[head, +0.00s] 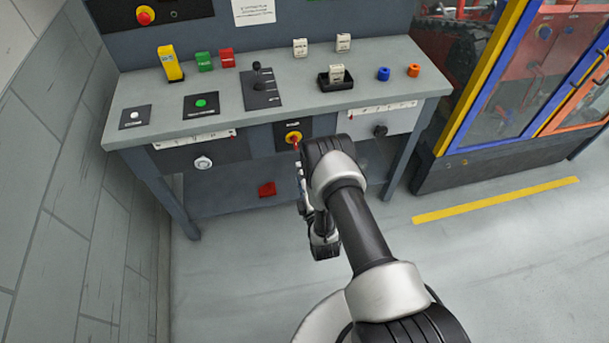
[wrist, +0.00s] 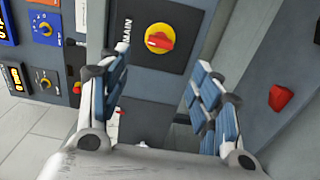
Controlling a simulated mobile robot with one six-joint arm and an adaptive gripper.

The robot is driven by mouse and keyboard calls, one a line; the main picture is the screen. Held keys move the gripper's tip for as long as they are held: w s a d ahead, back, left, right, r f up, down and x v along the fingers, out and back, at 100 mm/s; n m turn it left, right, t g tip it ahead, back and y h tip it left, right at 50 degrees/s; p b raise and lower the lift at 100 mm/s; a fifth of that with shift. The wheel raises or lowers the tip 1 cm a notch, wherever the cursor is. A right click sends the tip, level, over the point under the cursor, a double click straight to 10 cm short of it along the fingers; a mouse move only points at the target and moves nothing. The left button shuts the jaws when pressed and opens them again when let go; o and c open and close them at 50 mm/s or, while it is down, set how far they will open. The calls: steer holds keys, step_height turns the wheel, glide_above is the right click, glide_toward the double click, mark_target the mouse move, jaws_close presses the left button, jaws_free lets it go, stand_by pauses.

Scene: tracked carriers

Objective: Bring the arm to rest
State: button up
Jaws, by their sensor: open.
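My gripper (wrist: 158,62) is open and empty in the wrist view, its two blue-padded fingers spread wide. Beyond the fingertips is a red knob on a yellow disc (wrist: 160,39), on a black plate marked MAIN. No finger appears to touch the knob. In the head view the same knob (head: 293,138) is on the bench's front panel, just left of my arm's bend. My arm reaches forward from the bottom of the head view and folds down in front of the bench. My gripper's fingers are mostly hidden there by the arm.
The grey workbench (head: 220,122) carries several blocks, a lever (head: 258,75) and a black tray (head: 323,86). A red block (head: 267,189) lies on its lower shelf. A wall stands at left, a glazed machine enclosure (head: 520,80) at right. The floor (head: 500,270) right of my arm is clear.

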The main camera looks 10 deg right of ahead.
stand_by(0.4)
steer(key=w+r+m+g, duration=0.1)
steer(key=w+r+m, duration=0.1)
steer(key=w+r, duration=0.55)
step_height(320, 180, up, 20)
steer(key=s+m+g, duration=0.2)
steer(key=m+g, duration=0.3)
steer(key=m, duration=0.1)
steer(key=s+r+m+g, duration=0.25)
steer(key=s+r, duration=0.25)
steer(key=s, duration=0.3)
steer(key=s+r+m+g, duration=0.1)
steer(key=s+r+m, duration=0.2)
steer(key=s+r, duration=0.4)
steer(key=s+m+g, duration=0.4)
steer(key=s, duration=2)
steer(key=shift+s+r, duration=0.15)
steer(key=shift+s, duration=0.15)
steer(key=shift+m, duration=0.25)
